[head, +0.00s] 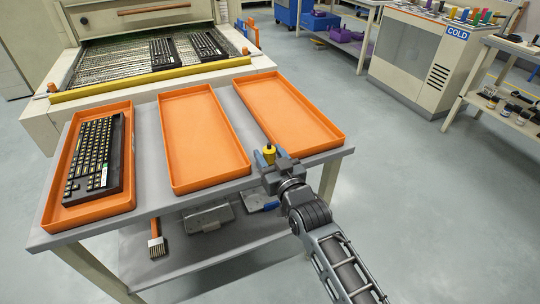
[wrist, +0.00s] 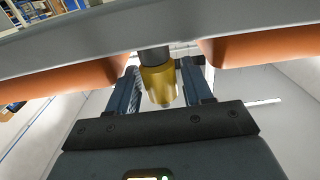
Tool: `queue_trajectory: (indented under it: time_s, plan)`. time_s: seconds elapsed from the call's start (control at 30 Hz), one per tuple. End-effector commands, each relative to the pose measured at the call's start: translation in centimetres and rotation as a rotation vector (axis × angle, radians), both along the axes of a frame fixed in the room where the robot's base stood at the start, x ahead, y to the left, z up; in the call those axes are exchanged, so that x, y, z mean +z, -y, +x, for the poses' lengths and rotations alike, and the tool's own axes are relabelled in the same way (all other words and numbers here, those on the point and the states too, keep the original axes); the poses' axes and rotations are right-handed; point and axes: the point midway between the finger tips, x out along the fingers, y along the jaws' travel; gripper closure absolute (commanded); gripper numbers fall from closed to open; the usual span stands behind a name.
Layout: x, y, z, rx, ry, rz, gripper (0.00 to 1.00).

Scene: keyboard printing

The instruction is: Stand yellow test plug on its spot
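The yellow test plug (head: 269,150) is a small yellow cylinder at the table's near edge, in front of the gap between the middle and right trays. In the wrist view the plug (wrist: 158,84) shows a yellow body and a grey end. The plug looks about upright. I cannot tell whether its grey end touches the table. No marked spot for it can be made out.
Orange trays stand on the grey table (head: 147,150): the left one (head: 90,220) holds a black keyboard (head: 95,155), the middle (head: 204,140) and right (head: 290,110) are empty. A conveyor machine (head: 130,75) stands behind. A brush (head: 156,244) and grey blocks lie on the lower shelf.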

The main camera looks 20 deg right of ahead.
Motion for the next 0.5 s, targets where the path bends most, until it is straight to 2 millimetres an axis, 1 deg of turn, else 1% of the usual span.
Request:
queue_trajectory:
  time_s: [0.17,0.23,0.37,0.5]
  plan:
    - [0.5,0.0,0.0,0.0,0.0,0.0,0.5]
    - [0.2,0.0,-0.7,0.0,-0.002,-0.002,0.5]
    - [0.3,0.0,-2.9,0.0,-0.003,-0.003,0.5]
    - [0.1,0.1,-5.8,-0.001,-0.002,-0.002,0.5]
